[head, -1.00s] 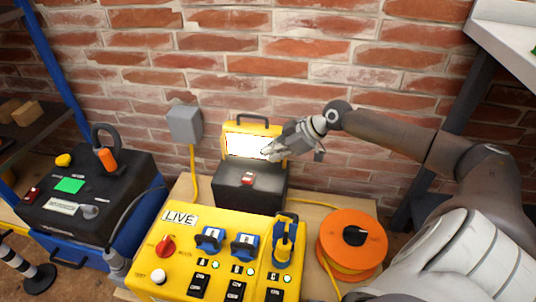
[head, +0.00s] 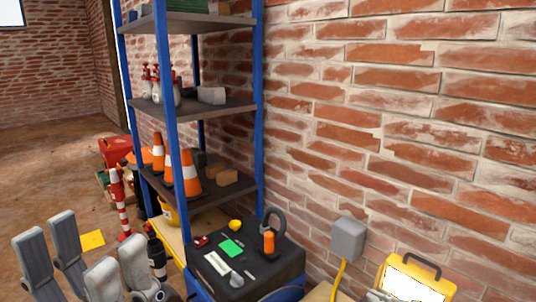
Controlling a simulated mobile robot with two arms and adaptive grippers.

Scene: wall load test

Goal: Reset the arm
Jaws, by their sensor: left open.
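My left gripper (head: 84,250) shows at the bottom left of the head view. Its grey fingers are spread apart, and I see nothing held between them. They are in front of the floor, left of the black-topped blue unit. My right gripper is not in view.
A blue-post shelf rack (head: 168,120) stands at the centre left, with orange cones (head: 188,175) on a lower shelf. Right of it are the black-topped unit (head: 262,262) with an orange-handled shackle (head: 269,240), a grey wall box (head: 348,238) and a yellow-framed lamp (head: 437,272). Open floor (head: 50,165) lies left.

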